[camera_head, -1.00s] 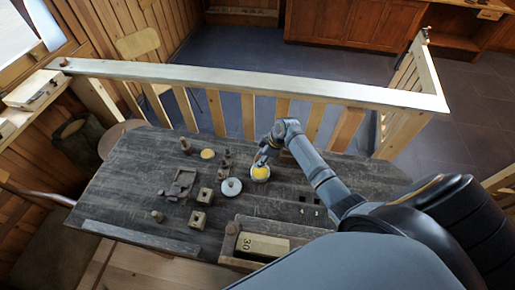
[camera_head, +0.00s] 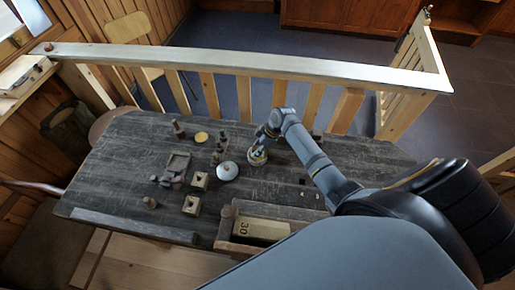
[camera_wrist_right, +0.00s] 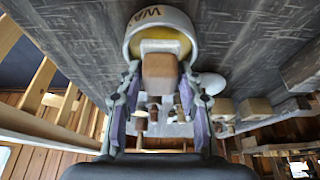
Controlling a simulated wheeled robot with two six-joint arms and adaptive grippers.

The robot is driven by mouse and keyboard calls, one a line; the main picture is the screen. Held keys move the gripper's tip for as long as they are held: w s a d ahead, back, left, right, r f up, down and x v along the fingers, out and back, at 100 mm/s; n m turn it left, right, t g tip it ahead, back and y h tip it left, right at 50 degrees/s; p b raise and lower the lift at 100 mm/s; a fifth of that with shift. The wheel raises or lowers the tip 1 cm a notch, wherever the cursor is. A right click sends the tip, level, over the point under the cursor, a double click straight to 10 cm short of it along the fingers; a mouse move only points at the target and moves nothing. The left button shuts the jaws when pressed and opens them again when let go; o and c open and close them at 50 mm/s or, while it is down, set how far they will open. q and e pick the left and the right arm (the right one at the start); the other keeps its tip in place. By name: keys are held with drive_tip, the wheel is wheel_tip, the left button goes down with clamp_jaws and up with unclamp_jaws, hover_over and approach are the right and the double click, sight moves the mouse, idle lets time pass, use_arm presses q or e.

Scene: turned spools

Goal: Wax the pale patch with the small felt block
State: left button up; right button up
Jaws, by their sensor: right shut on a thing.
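My right gripper (camera_head: 262,146) is shut on the small felt block (camera_wrist_right: 160,72). In the right wrist view the block is brown with a pale end, between the two fingers. The pale end is over the yellow wax in a white round pot (camera_wrist_right: 141,15) marked "WA"; I cannot tell whether it touches the wax. In the head view the gripper covers part of this pot (camera_head: 257,161). A round pale-yellow disc (camera_head: 201,137) lies farther left on the table. I cannot make out for sure which surface is the pale patch. My left gripper is not in view.
A white round lid (camera_head: 228,171) lies left of the pot on the dark table (camera_head: 120,185). Wooden blocks with holes (camera_head: 192,205), turned pieces (camera_head: 178,129) and a tray (camera_head: 176,166) stand left. A wooden box (camera_head: 231,246) is in front. A railing (camera_head: 250,62) runs behind.

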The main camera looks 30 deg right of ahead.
sight(254, 147)
idle(0.4)
drive_tip(key=shift+f+b, duration=0.35)
drive_tip(key=shift+f, duration=0.15)
idle(0.3)
drive_tip(key=shift+s, duration=0.1)
idle(1.0)
wheel_tip(254, 147, up, 2)
drive_tip(key=p, duration=0.2)
drive_tip(key=shift+r+p, duration=0.15)
drive_tip(key=shift+p, duration=0.2)
wheel_tip(254, 147, up, 3)
drive_tip(key=p, duration=0.3)
drive_tip(key=shift+r+p, duration=0.55)
drive_tip(key=shift+r, duration=0.35)
drive_tip(key=shift+f, duration=0.1)
